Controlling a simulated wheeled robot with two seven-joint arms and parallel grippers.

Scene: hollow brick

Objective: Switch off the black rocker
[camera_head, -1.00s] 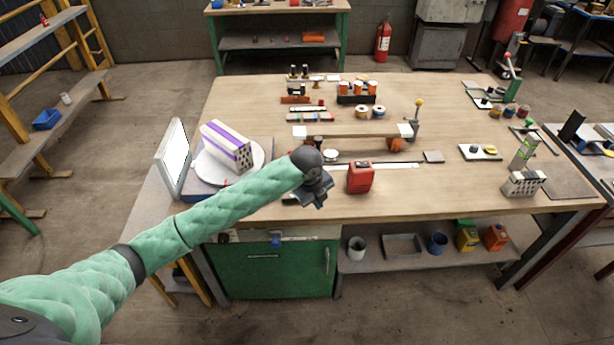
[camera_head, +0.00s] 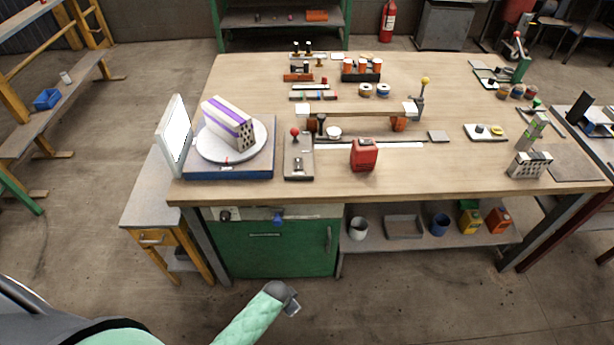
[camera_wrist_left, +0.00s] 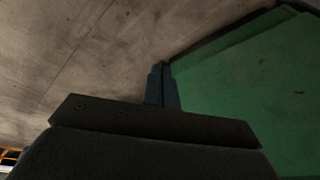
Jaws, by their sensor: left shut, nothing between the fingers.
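A pale strip (camera_head: 255,213) runs along the table front above the green cabinet. It carries a small black part (camera_head: 225,215) at its left and a blue knob (camera_head: 278,218). On the table top, a dark plate (camera_head: 299,172) bears a red-ball lever (camera_head: 295,132) and a small switch-like part. I cannot tell which of these parts is the black rocker, or its position. My left gripper (camera_head: 291,301) is low in front of the cabinet, apart from everything and empty. In the left wrist view its fingers (camera_wrist_left: 162,86) are together, with the green cabinet beyond on the right.
A turntable (camera_head: 262,139) with a white and purple hollow brick (camera_head: 228,124) stands at the table's left, beside a white screen (camera_head: 175,138). A red can (camera_head: 364,155) stands near the front edge. A low shelf (camera_head: 460,242) holds several containers. The floor before the cabinet is clear.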

